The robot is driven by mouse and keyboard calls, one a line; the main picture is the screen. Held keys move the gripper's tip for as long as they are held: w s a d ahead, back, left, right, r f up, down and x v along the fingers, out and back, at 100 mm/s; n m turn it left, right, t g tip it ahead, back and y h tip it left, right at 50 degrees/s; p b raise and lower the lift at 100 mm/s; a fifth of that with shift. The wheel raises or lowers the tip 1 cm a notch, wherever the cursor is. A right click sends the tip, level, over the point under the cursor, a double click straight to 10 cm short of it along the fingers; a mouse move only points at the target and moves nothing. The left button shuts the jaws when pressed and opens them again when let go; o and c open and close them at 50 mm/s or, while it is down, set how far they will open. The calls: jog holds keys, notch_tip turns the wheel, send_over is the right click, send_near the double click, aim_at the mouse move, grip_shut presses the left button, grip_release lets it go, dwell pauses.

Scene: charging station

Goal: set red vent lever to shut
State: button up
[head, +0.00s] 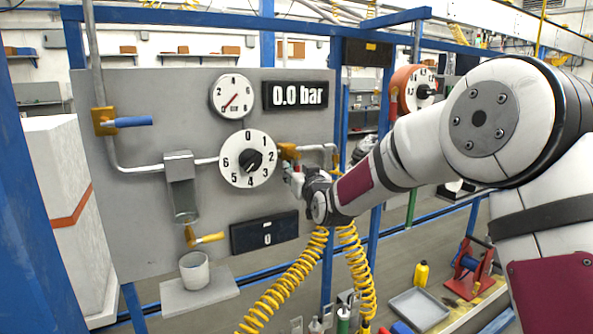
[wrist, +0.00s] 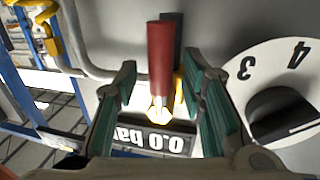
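The red vent lever (wrist: 158,55) shows in the wrist view as a round red handle between my gripper's fingers. My gripper (wrist: 162,74) is open, with a green-padded finger on each side of the lever and visible gaps to both. In the head view my gripper (head: 296,181) is at the right part of the grey panel, just below an orange valve body (head: 288,151) on the pipe. Whether the lever is at open or shut cannot be read.
The grey panel (head: 130,225) carries a dial with a black knob (head: 250,161), a small gauge (head: 232,96), a "0.0 bar" display (head: 295,95), a blue lever (head: 133,122) and a yellow lever (head: 208,239). A cup (head: 195,270) stands on a shelf. Yellow coiled hoses (head: 285,283) hang below my gripper.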

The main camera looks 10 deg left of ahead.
jog(key=shift+w+a, duration=0.15)
jog(key=shift+w, duration=0.2)
grip_shut()
